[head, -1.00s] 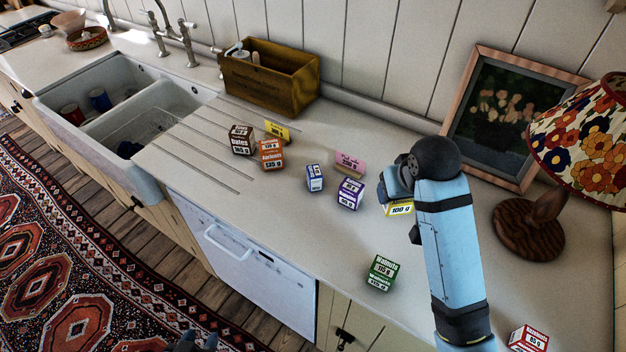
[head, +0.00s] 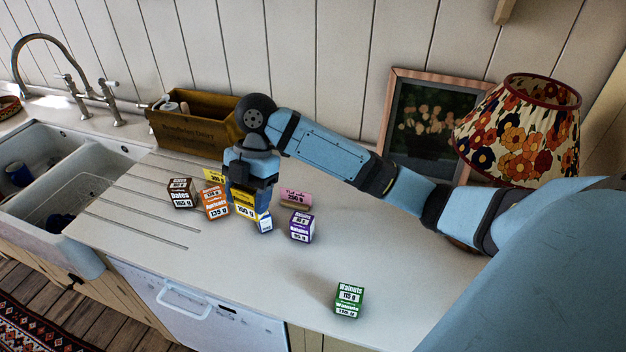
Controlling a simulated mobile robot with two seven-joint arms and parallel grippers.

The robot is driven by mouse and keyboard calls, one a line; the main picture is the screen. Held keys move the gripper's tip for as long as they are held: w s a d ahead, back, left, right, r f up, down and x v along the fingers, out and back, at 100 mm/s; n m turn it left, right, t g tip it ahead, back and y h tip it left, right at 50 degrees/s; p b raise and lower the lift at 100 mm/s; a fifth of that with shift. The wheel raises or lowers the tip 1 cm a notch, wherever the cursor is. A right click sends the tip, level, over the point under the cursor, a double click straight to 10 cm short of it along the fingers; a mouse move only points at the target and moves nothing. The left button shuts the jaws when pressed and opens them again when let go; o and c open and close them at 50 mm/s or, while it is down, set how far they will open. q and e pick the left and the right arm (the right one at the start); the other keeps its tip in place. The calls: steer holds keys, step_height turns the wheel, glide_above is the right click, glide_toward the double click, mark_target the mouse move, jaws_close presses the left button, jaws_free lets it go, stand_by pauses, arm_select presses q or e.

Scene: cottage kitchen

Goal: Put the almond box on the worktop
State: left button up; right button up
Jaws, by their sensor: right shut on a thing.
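My right gripper (head: 247,190) is shut on a yellow box (head: 245,208) marked 100 g, with its jaws pointing down over the worktop (head: 240,268). The product name on this box is not readable, and no other box in view reads as almonds. The yellow box is between the orange apricots box (head: 215,205) and a small blue and white box (head: 264,223), partly in front of the latter. I cannot tell whether its underside touches the worktop. My left gripper is not in view.
A brown dates box (head: 181,194), a purple box (head: 301,227) and a green walnuts box (head: 348,300) stand nearby. Yellow (head: 213,176) and pink (head: 296,197) cards stand behind. A wooden crate (head: 190,132), picture and lamp (head: 520,130) are farther back. The front middle is clear.

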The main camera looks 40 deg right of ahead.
steer(key=shift+d+r+n, duration=0.25)
steer(key=shift+d+n, duration=0.4)
steer(key=shift+n, duration=0.15)
steer(key=shift+g, duration=0.3)
step_height(320, 180, down, 15)
steer(key=shift+s+f+p, duration=0.1)
steer(key=shift+p, duration=0.8)
step_height(320, 180, down, 4)
steer(key=shift+r, duration=0.15)
steer(key=shift+f, duration=0.4)
steer(key=shift+f, duration=0.15)
steer(key=o, duration=1)
